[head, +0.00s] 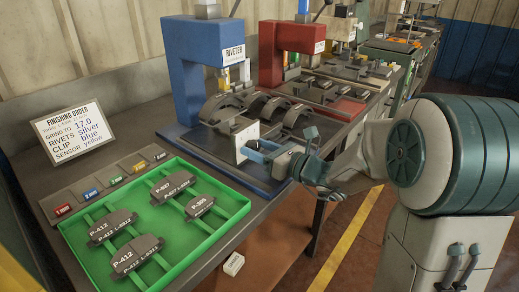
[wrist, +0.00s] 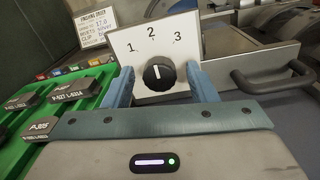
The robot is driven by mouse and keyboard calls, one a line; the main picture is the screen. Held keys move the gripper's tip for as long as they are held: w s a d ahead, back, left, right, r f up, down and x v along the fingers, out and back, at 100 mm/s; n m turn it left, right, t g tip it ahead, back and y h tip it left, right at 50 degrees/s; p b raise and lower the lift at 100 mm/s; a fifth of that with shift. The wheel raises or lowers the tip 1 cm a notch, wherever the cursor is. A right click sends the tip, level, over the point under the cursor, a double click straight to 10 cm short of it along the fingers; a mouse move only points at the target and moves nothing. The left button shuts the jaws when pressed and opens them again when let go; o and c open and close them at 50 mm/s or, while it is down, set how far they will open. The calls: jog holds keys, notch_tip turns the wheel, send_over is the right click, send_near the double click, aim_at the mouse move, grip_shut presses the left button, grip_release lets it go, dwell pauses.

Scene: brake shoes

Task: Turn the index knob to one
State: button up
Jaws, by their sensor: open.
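The index knob (wrist: 159,76) is round and black, on a white plate (wrist: 148,52) marked 1, 2 and 3 from left to right. Its white mark points nearly straight up, towards the 2. My gripper (wrist: 158,73) is open, with one blue finger on each side of the knob and a visible gap to it. In the head view my gripper (head: 262,150) is in front of the white plate (head: 244,143), which stands at the front of the blue riveter's base. The knob is hidden there by my gripper.
A green tray (head: 239,205) with several labelled brake pads lies to the left. The blue riveter (head: 184,70) and red press (head: 270,55) stand behind. A dark handle (wrist: 273,80) sits close right of my gripper. An order card (head: 70,133) stands at the back left.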

jog(key=c, duration=1)
jog(key=shift+o, duration=0.2)
jog(key=shift+f+n+b, duration=0.15)
jog(key=shift+n+b, duration=0.15)
jog(key=shift+b, duration=0.25)
jog(key=shift+f+n+b, duration=0.1)
jog(key=shift+n+b, duration=0.9)
jog(key=shift+b, duration=0.25)
jog(key=n+b, duration=0.2)
jog(key=b, duration=0.1)
jog(key=n+b, duration=0.3)
jog(key=b, duration=0.1)
jog(key=shift+n+b, duration=0.6)
jog(key=shift+r, duration=0.25)
